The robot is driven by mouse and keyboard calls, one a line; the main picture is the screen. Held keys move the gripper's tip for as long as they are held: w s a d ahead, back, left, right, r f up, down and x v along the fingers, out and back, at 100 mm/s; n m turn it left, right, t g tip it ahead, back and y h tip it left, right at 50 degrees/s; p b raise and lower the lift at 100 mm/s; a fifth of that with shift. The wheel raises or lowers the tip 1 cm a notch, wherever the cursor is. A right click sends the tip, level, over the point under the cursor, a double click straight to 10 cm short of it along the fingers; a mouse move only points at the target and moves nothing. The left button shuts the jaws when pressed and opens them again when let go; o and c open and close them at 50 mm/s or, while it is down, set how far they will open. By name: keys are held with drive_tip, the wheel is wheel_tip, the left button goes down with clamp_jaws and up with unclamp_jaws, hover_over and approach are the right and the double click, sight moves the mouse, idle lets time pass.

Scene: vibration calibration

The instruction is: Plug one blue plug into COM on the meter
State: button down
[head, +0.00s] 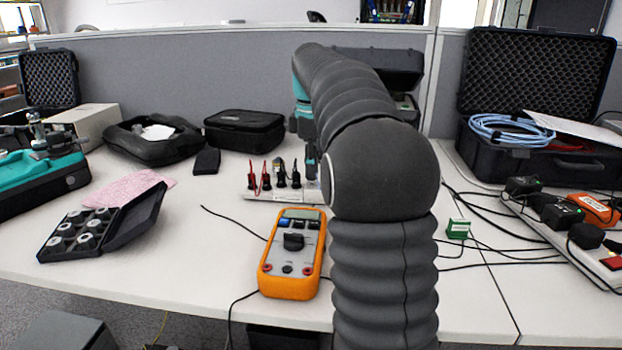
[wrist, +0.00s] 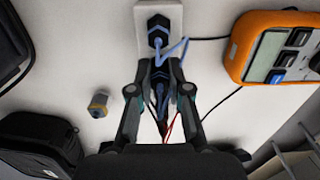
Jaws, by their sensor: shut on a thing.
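The orange meter (head: 290,284) lies face up on the table, left of my arm in the head view. It also shows at the right of the wrist view (wrist: 234,62), screen side nearest. Its sockets are at the near end in the head view; their labels are too small to read. My gripper (wrist: 160,72) is shut on a blue plug (wrist: 160,92) at the white holder strip (head: 256,195). Whether that plug is still seated cannot be told. Another blue plug (wrist: 157,30) stands in the strip. In the head view my arm hides part of the strip.
Red plugs (head: 266,177) stand at the strip's left. A black weight case (head: 134,218) lies open at left. A small grey and yellow cylinder (wrist: 98,104) stands near the strip. A power strip (head: 560,235) with cables is at right.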

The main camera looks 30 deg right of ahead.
drive_tip(key=shift+r, duration=0.1)
drive_tip(key=shift+r+p, duration=0.4)
drive_tip(key=shift+r, duration=1.25)
drive_tip(key=s+a+b, duration=0.2)
drive_tip(key=s+a, duration=0.3)
drive_tip(key=s, duration=0.2)
drive_tip(key=s+a+b, duration=0.2)
drive_tip(key=s+a, duration=0.3)
drive_tip(key=s, duration=0.3)
drive_tip(key=s+a+b, duration=0.3)
drive_tip(key=s+a, duration=0.2)
drive_tip(key=s, duration=0.2)
drive_tip(key=shift+s+a+r, duration=0.2)
drive_tip(key=shift+a+r, duration=0.1)
drive_tip(key=shift+r, duration=0.1)
drive_tip(key=shift+s+a+f, duration=0.1)
drive_tip(key=shift+s+a, duration=0.1)
drive_tip(key=shift+s, duration=0.05)
drive_tip(key=shift+f+b, duration=0.95)
drive_tip(key=shift+f, duration=0.6)
drive_tip(key=shift+f, duration=0.85)
idle(1.0)
